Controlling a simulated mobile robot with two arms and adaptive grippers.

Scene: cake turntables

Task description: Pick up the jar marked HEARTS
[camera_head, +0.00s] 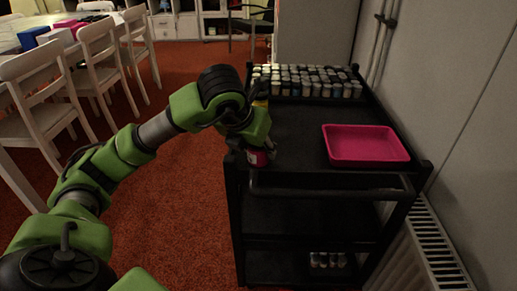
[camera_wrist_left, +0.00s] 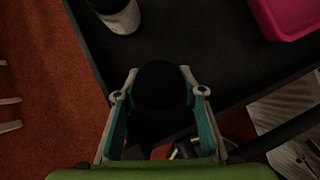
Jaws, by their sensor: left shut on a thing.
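My left gripper (camera_head: 258,148) is at the near left corner of the black cart's top. It is shut on a jar (camera_head: 260,158), of which a pink-red patch and a pale part show below the fingers. In the left wrist view the jar's round dark lid (camera_wrist_left: 162,84) sits between the two teal-lined fingers (camera_wrist_left: 159,94). I cannot read its marking, so I cannot tell if it is HEARTS. Whether it touches the cart top is also unclear. Another jar (camera_wrist_left: 121,18), with a pale label and dark top, stands beyond it. My right gripper is not in view.
The black cart (camera_head: 300,130) carries a pink tray (camera_head: 365,145) at its right and rows of small jars (camera_head: 310,82) at the back. The middle of its top is clear. A few jars (camera_head: 327,260) stand on the lowest shelf. A wall and radiator (camera_head: 430,245) stand at the right.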

